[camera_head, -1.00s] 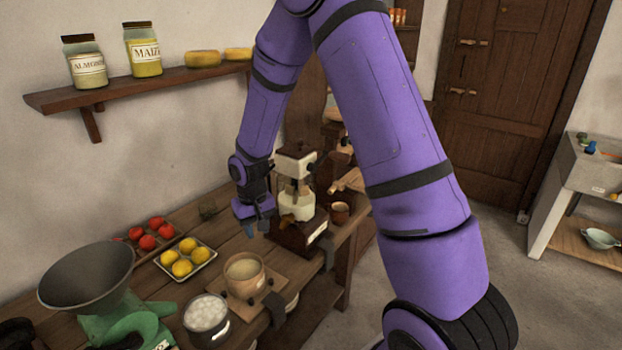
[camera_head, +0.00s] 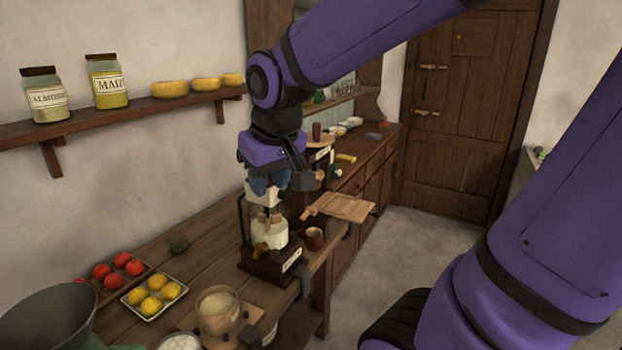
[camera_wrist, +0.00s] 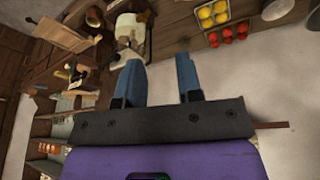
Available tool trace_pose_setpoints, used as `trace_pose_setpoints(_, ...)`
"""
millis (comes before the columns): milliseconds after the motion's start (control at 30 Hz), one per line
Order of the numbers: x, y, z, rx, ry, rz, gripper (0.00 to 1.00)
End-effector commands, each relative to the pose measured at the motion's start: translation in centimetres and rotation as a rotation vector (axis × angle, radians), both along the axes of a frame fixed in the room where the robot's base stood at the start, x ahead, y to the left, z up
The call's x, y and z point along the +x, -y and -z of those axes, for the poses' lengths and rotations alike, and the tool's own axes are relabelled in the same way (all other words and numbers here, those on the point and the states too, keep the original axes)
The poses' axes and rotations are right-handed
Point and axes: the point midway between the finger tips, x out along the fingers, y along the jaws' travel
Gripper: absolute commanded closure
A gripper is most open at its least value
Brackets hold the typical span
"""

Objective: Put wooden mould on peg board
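My gripper (camera_head: 265,187) is above and in front of the juicer-like device on the counter. In the wrist view its two blue fingers (camera_wrist: 161,78) are apart with nothing between them. A flat wooden piece with a handle (camera_head: 343,206), perhaps the wooden mould, lies at the counter's edge right of the device. A similar wooden piece shows at upper left in the wrist view (camera_wrist: 62,36). I cannot pick out a peg board for certain.
The device with a dark base (camera_head: 272,262) stands below my gripper, with a brown cup (camera_head: 314,238) beside it. Lemons (camera_head: 155,293) and red fruit (camera_head: 118,268) sit further left. A wall shelf (camera_head: 110,128) holds jars and cheeses. Open floor lies before the door.

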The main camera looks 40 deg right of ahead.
Motion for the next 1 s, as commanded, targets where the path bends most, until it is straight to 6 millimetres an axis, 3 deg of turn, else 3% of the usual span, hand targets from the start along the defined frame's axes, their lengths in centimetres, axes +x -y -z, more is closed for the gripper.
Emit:
trace_pose_setpoints(200, -5.9, 0.0, -2.6, 0.016, 0.078, -0.019, 0.67)
trace_pose_setpoints(400, -9.4, 0.1, -3.4, 0.030, 0.119, -0.034, 0.67)
trace_pose_setpoints(600, -10.5, 0.0, -3.5, 0.035, 0.130, -0.041, 0.67)
trace_pose_setpoints(1000, -10.5, 0.0, -3.5, 0.035, 0.129, -0.041, 0.67)
